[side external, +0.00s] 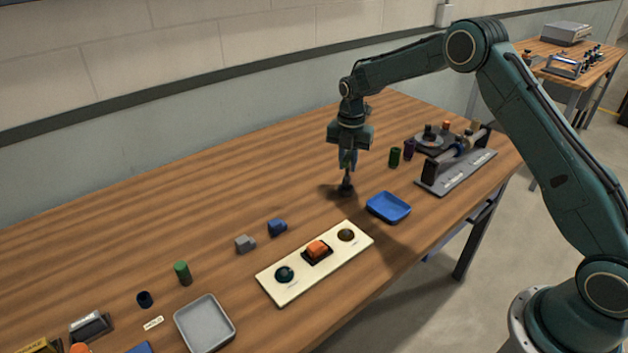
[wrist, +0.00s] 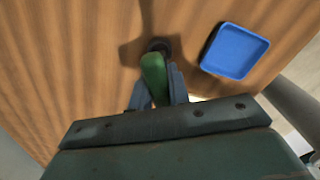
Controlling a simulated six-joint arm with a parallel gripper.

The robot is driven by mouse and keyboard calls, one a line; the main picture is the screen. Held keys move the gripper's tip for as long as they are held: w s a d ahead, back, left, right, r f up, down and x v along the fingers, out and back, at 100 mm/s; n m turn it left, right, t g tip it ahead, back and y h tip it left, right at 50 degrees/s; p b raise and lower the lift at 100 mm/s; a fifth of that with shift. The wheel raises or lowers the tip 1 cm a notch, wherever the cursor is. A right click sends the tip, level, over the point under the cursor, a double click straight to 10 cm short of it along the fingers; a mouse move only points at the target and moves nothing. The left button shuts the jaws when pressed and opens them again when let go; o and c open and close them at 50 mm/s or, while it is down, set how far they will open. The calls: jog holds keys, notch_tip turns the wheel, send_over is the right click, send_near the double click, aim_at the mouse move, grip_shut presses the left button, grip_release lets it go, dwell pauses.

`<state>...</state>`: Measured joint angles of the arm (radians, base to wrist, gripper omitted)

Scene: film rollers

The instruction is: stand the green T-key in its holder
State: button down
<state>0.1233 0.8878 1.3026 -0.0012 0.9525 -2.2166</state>
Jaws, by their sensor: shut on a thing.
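The green T-key (wrist: 153,72) is between the fingers of my gripper (wrist: 155,95) in the wrist view, its rounded green handle facing the camera. In the side view my gripper (side external: 348,163) points straight down over the table and is shut on the key. A small dark round holder (side external: 346,189) stands on the table directly below the gripper. It also shows in the wrist view (wrist: 160,44), just past the end of the handle. A dark upright piece joins the gripper and the holder in the side view. I cannot tell how deep the key sits in it.
A blue tray (side external: 388,207) lies close to the right of the holder. A cream panel (side external: 290,283) with knobs and an orange switch lies in front. A grey roller stand (side external: 455,172) and dark cylinders are further right.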

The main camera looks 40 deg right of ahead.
aim_at(349, 154)
jog(key=shift+f, duration=1.5)
jog(key=shift+f, duration=0.2)
dwell(0.3)
jog(key=c, duration=0.9)
grip_release()
jog(key=shift+o, duration=0.2)
jog(key=shift+r, duration=0.2)
jog(key=shift+r, duration=3.3)
jog(key=shift+r, duration=0.1)
